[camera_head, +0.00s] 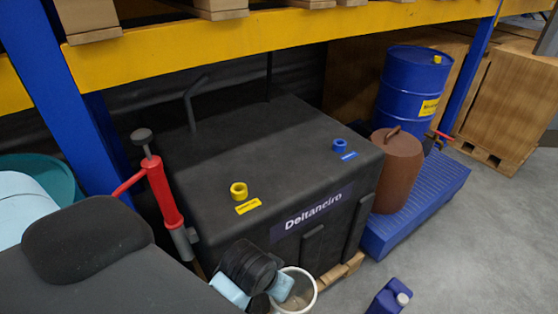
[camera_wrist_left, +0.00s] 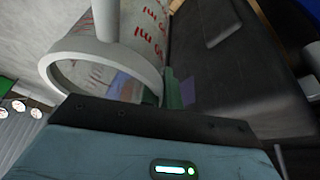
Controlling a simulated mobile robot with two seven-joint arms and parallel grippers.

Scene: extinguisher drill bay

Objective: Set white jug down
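The white jug (camera_head: 297,290) is at the bottom of the head view, in front of the black tank, its round mouth facing up. My left gripper (camera_head: 280,288), light blue and black, is against its left side and hides part of it. In the left wrist view the jug (camera_wrist_left: 135,45) fills the upper left, close to the gripper body, with a wide rim, a pale handle bar and red volume marks. My left gripper appears shut on the jug; its fingertips are hidden. I cannot tell whether the jug's base touches anything. My right gripper is not in view.
The black tank (camera_head: 270,150) has a yellow cap (camera_head: 239,190) and a blue cap (camera_head: 339,145). A red hand pump (camera_head: 162,190) stands left. A blue canister (camera_head: 388,298) is right of the jug. A brown can (camera_head: 396,170) and blue drum (camera_head: 410,85) stand on a blue pallet (camera_head: 425,205). Grey floor is clear at right.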

